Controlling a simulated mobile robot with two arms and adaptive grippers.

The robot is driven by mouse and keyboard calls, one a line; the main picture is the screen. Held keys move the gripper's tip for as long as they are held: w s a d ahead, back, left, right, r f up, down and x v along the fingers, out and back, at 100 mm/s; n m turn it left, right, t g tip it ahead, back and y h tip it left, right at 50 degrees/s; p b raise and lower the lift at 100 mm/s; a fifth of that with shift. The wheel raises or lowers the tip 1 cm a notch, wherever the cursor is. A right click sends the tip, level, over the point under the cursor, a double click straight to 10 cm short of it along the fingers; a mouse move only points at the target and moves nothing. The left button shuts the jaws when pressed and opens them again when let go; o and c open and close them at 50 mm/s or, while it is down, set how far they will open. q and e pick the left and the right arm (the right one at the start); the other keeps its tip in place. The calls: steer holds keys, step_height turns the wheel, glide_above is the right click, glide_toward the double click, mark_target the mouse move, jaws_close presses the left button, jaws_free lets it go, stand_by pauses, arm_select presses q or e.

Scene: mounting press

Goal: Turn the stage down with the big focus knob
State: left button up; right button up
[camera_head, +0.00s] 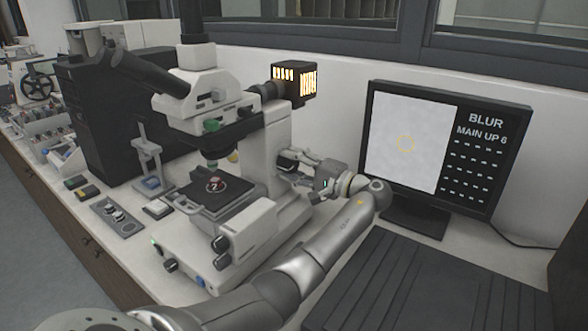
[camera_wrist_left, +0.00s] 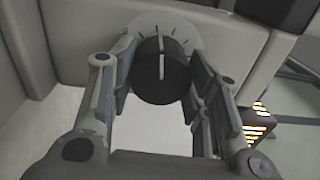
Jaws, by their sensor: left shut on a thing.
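The white microscope (camera_head: 262,150) stands on the bench, with a flat dark stage (camera_head: 215,197) holding a small round sample (camera_head: 215,185). My left gripper (camera_head: 297,165) is at the right side of the microscope's stand. In the left wrist view, my left gripper (camera_wrist_left: 160,85) is shut on a black round knob (camera_wrist_left: 160,75), one finger on each side. The knob, taken as the big focus knob, has a white line pointing up towards a pale plate with tick marks (camera_wrist_left: 150,38). In the head view the fingers mostly hide the knob. My right gripper is out of view.
A monitor (camera_head: 412,140) right of the microscope reads "BLUR" and "MAIN UP 6" beside a pale picture with a faint yellow ring. A lit lamp housing (camera_head: 296,82) juts out above my left gripper. Smaller knobs (camera_head: 221,244) sit at the microscope's front. A grey tray (camera_head: 117,216) lies left.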

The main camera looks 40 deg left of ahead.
arm_select(q)
steer(key=shift+f, duration=0.1)
steer(key=o, duration=1)
